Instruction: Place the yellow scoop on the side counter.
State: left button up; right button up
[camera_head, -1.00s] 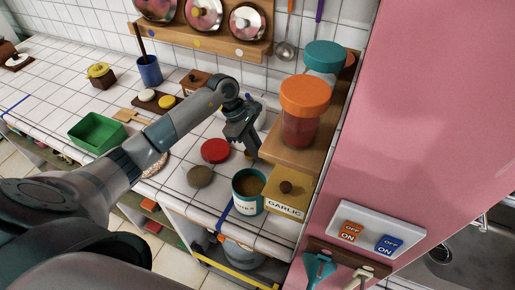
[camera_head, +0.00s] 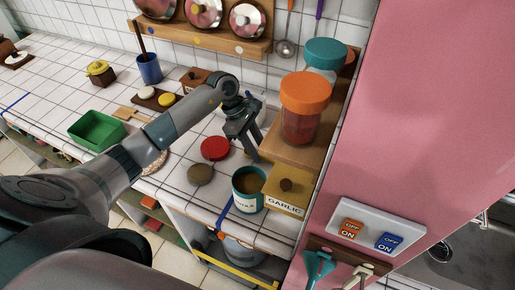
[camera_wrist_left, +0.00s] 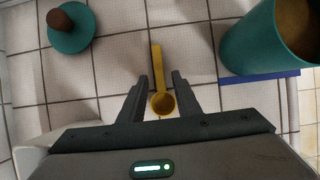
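The yellow scoop (camera_wrist_left: 157,62) lies on the white tiled counter (camera_wrist_left: 115,72) in the left wrist view, its handle pointing away and its bowl toward my palm. My left gripper (camera_wrist_left: 160,78) is open, one finger on each side of the scoop, with visible gaps. In the head view my left gripper (camera_head: 243,152) points down over the counter (camera_head: 60,80), behind the teal canister; I cannot make out the scoop there. My right gripper is not in view.
The teal canister (camera_head: 237,202) stands near the front edge, beside the yellow GARLIC box (camera_head: 290,203). Red (camera_head: 215,148) and brown (camera_head: 200,174) lids lie left of the gripper. A wooden shelf with an orange-lidded jar (camera_head: 303,95) rises at right. A green bin (camera_head: 97,130) stands left.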

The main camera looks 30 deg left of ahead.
pick_arm(q)
jog(key=shift+a+r+b, duration=0.3)
jog(key=shift+r, duration=0.1)
jog(key=b+v, duration=0.3)
jog(key=v, duration=0.8)
jog(key=shift+b, duration=0.35)
jog(key=shift+r, duration=0.1)
